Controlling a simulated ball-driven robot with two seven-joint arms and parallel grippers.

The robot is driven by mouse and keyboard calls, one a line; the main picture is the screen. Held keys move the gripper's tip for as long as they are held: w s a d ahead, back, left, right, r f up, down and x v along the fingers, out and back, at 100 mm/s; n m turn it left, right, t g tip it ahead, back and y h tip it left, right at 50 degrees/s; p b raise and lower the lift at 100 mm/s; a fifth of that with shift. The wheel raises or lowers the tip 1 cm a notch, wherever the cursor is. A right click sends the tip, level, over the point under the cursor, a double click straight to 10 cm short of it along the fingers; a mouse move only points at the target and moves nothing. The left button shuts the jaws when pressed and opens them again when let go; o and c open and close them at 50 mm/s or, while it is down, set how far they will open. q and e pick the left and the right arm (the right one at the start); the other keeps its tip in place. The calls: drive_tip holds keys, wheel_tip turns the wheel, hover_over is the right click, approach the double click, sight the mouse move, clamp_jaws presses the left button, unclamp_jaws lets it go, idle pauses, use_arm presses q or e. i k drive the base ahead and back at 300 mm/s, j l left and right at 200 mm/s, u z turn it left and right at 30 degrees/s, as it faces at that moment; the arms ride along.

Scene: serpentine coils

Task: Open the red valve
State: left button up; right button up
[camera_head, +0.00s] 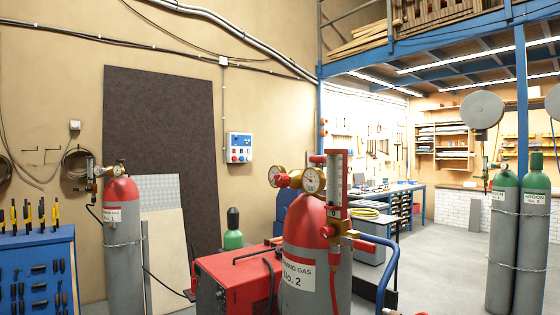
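A grey gas cylinder with a red shoulder (301,262), labelled No. 2, stands close in the middle of the head view. On its top is a brass regulator with round gauges (312,180) and an upright red flow meter (337,185). A small red piece (318,158), perhaps a valve knob, shows at the top behind the gauges. I cannot tell which red part is the red valve, or whether it is open or shut. Neither of my grippers shows in the head view.
A red welding machine (222,285) and a blue curved handle (386,265) flank the cylinder. Another red-topped cylinder (124,250) stands left beside a blue tool rack (38,265). Green-topped cylinders (503,240) stand right. Grey floor (440,270) is clear between them.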

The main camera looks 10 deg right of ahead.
sight(317, 159)
drive_tip(key=i+l+u, duration=0.15)
drive_tip(key=l+u, duration=0.45)
drive_tip(key=l, duration=0.15)
drive_tip(key=i+l+u, duration=0.1)
drive_tip(key=l+u, duration=0.4)
drive_tip(key=l, duration=0.9)
drive_tip(key=l+u, duration=0.1)
drive_tip(key=l, duration=0.95)
drive_tip(key=l+u, duration=0.15)
drive_tip(key=l, duration=0.9)
drive_tip(key=k, duration=0.05)
